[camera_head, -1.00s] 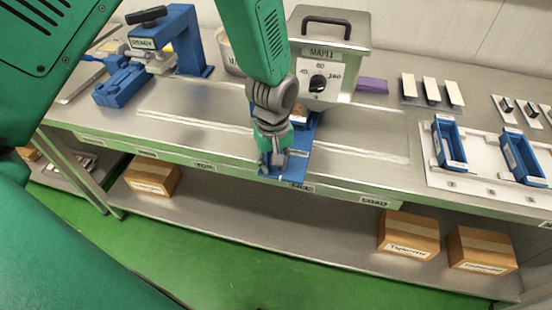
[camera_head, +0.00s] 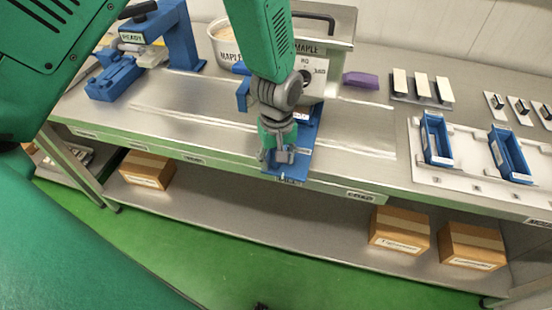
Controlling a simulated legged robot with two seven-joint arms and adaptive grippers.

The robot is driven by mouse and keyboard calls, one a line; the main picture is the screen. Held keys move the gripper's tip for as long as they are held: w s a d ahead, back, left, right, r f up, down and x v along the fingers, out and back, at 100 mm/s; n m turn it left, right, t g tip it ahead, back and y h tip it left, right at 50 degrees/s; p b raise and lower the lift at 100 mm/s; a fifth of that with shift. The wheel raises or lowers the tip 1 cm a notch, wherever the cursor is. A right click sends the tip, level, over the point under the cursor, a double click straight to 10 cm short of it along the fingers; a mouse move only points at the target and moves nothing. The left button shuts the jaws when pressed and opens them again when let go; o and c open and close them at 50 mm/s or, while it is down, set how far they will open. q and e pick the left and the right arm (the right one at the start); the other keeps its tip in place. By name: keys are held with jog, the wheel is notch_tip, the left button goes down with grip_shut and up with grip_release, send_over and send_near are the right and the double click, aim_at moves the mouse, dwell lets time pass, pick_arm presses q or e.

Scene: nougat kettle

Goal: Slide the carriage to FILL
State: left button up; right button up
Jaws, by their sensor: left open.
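The blue carriage (camera_head: 304,135) sits on the rails of the steel bench, in front of the kettle box marked MAPLE. Its front end lies at the bench edge, by a small label partly covered that seems to read FILL (camera_head: 290,181). My left gripper (camera_head: 276,158) is open, pointing down over the front left part of the carriage. My arm hides part of the carriage, and I cannot tell whether the fingers touch it. The steel kettle box (camera_head: 312,88) with its dial stands behind. My right gripper is not in view.
A blue press marked READY (camera_head: 180,35) stands at the back left. Blue trays (camera_head: 437,140) sit in a white rack at right. The LOAD label (camera_head: 361,196) is right of the carriage. The rails (camera_head: 180,112) on both sides look clear.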

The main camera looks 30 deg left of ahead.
pick_arm(q)
jog(key=shift+d, duration=0.35)
jog(key=shift+s+d+r, duration=0.1)
jog(key=shift+d+r, duration=0.05)
jog(key=shift+r, duration=0.15)
jog(key=r, duration=0.6)
jog(key=a+r, duration=0.1)
jog(key=r, duration=0.3)
jog(key=shift+d+r, duration=0.2)
jog(key=shift+r, duration=0.4)
jog(key=shift+d, duration=0.25)
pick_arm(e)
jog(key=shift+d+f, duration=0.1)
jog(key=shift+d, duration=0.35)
pick_arm(q)
jog(key=shift+a, duration=0.25)
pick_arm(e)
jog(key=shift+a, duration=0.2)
